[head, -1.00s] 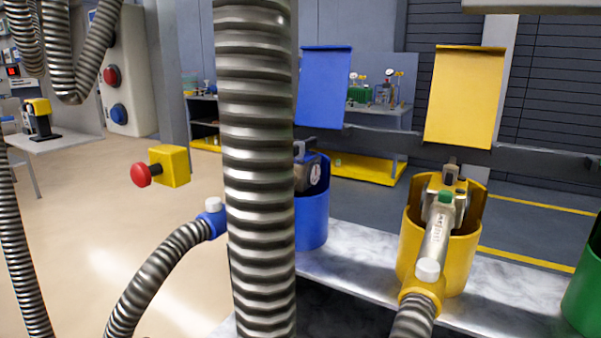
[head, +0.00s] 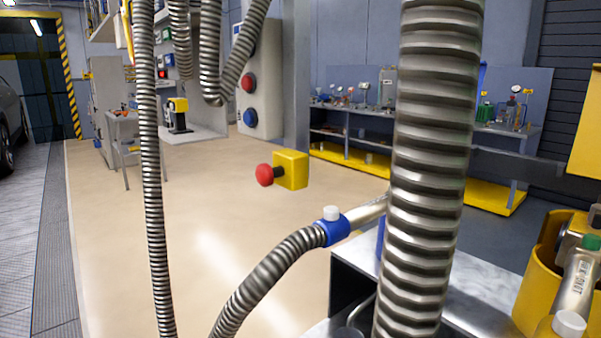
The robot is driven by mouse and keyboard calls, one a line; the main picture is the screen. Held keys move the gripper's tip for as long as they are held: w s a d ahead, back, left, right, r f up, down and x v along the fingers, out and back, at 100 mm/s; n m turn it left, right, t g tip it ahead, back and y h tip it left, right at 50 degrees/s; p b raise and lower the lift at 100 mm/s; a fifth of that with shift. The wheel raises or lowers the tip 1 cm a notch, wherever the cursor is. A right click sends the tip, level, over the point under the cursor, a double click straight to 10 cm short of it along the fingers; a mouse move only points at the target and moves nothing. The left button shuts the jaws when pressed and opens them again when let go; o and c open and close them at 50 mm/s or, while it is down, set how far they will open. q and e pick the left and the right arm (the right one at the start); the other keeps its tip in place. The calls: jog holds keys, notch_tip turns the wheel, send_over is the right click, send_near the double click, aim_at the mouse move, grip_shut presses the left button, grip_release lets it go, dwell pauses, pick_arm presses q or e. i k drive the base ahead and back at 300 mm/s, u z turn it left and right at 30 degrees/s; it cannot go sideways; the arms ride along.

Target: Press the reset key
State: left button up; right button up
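No key in view can be read as marked reset. A pale control box (head: 267,75) at the back carries a round red button (head: 249,83) and, below it, a round blue button (head: 250,118). A red mushroom button (head: 264,175) on a yellow box (head: 291,170) shows nearer, left of the thick hose. Neither of my grippers is in view.
A thick ribbed hose (head: 432,160) hangs close in front, and a thinner one (head: 150,170) hangs at left. A blue-collared hose (head: 265,270) curves up below the yellow box. A yellow holder (head: 535,290) stands at right on the counter. The beige floor (head: 215,210) is open.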

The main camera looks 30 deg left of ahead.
aim_at(170, 61)
jog(key=u, duration=1.6)
